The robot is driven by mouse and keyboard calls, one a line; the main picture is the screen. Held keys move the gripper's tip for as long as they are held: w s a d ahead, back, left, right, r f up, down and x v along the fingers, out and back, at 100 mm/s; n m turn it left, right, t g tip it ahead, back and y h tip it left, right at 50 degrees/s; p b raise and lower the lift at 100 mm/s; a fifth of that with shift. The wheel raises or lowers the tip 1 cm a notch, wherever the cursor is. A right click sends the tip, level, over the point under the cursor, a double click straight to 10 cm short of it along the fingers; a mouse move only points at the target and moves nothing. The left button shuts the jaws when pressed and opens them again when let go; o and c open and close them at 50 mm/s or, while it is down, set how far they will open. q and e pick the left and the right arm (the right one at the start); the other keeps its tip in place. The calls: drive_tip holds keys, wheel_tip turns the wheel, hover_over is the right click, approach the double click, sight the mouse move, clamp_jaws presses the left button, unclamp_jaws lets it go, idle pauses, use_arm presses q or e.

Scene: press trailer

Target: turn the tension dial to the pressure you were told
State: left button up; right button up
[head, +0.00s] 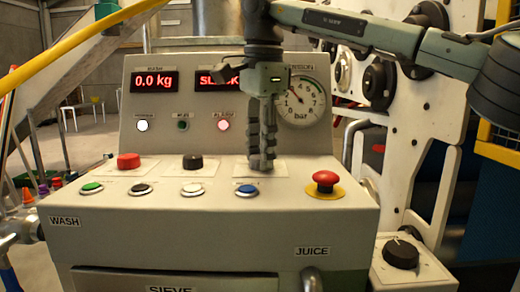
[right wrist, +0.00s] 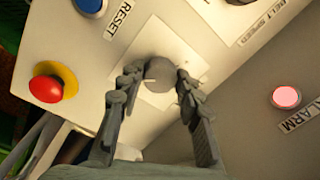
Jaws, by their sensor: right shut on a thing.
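The tension dial (right wrist: 159,74) is a dark grey round knob on a pale square plate in the right wrist view. My right gripper (right wrist: 157,84) has its two fingers on opposite sides of it, shut on it. In the head view my right gripper (head: 262,160) points down onto the sloping panel and hides the dial. The round white gauge (head: 303,103), marked in bar, stands just right of the gripper. Its label is partly covered, and its needle is too small to read surely. My left gripper is not in view.
The panel also carries a red emergency button (head: 326,181), a blue button (head: 246,191), a black knob (head: 193,161) and a red button (head: 128,160). One display (head: 154,81) reads 0.0 kg; another (head: 217,79) is partly hidden. The alarm lamp (head: 223,125) glows pinkish red.

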drive_tip(key=shift+m, duration=0.3)
drive_tip(key=m, duration=0.4)
drive_tip(key=shift+a+m, duration=0.1)
drive_tip(key=shift+m, duration=0.2)
drive_tip(key=m, duration=0.5)
drive_tip(key=shift+w+m+h, duration=0.1)
drive_tip(key=shift+m+h, duration=0.2)
drive_tip(key=shift+h, duration=0.1)
drive_tip(key=m, duration=0.5)
drive_tip(key=shift+w, duration=0.1)
drive_tip(key=m, duration=0.5)
drive_tip(key=shift+w+r+m+g, duration=0.1)
drive_tip(key=shift+m+g, duration=0.2)
drive_tip(key=shift+m, duration=0.1)
drive_tip(key=o, duration=1.2)
drive_tip(key=shift+c, duration=0.2)
